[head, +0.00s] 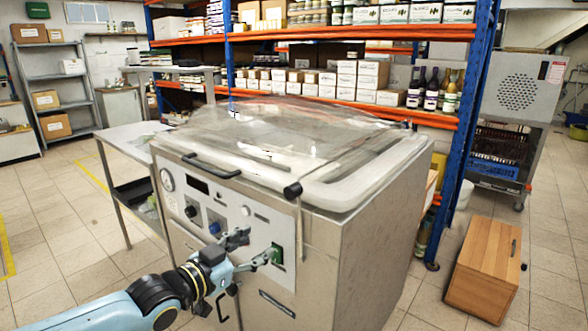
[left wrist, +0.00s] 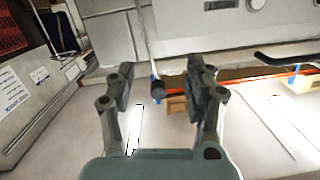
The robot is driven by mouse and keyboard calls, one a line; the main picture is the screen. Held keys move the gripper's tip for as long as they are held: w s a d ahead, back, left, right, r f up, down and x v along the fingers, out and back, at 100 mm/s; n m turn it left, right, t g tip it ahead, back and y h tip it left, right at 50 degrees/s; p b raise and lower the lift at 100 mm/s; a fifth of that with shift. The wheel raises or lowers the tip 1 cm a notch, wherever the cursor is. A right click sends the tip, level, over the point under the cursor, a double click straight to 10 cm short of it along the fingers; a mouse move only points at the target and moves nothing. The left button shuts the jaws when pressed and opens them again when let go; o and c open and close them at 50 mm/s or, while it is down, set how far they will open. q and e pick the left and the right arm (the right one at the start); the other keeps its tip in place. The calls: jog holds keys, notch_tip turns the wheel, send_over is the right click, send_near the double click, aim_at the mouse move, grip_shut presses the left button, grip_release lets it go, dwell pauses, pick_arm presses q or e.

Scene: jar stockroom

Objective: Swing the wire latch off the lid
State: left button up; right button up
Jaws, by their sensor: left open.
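The steel machine (head: 345,265) stands in the middle with a clear domed lid (head: 290,125) lying over its white rim. The wire latch (head: 301,225) is a thin wire at the front right corner of the lid, ending at a black knob (head: 292,190) at the lid edge. My left gripper (head: 254,247) is open and empty in front of the control panel, below and left of the knob. My right gripper is not in view.
A black lid handle (head: 211,166) sticks out left of the latch. The panel carries a gauge (head: 167,180), knobs and a green switch (head: 277,254) close to my fingers. A steel side table (head: 125,140) stands left; a wooden box (head: 485,270) lies on the floor right.

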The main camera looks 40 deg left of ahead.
pick_arm(q)
jog(key=t+h, duration=0.1)
send_near(288, 197)
jog(key=w, duration=0.1)
jog(key=shift+m, duration=0.3)
jog(key=w+b, duration=0.6)
jog(key=b, duration=0.1)
jog(key=w+d+b, duration=0.1)
jog(key=w+b, duration=0.2)
jog(key=b, duration=0.1)
jog(key=shift+w+f, duration=0.1)
jog(key=shift+w, duration=0.05)
jog(key=shift+w+r+b, duration=0.2)
jog(key=shift+w+b, duration=0.5)
jog(key=shift+b, duration=0.1)
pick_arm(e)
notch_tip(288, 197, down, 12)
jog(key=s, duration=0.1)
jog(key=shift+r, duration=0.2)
pick_arm(q)
jog(key=shift+r, duration=0.1)
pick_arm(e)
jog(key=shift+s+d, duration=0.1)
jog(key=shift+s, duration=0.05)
pick_arm(q)
grip_shut()
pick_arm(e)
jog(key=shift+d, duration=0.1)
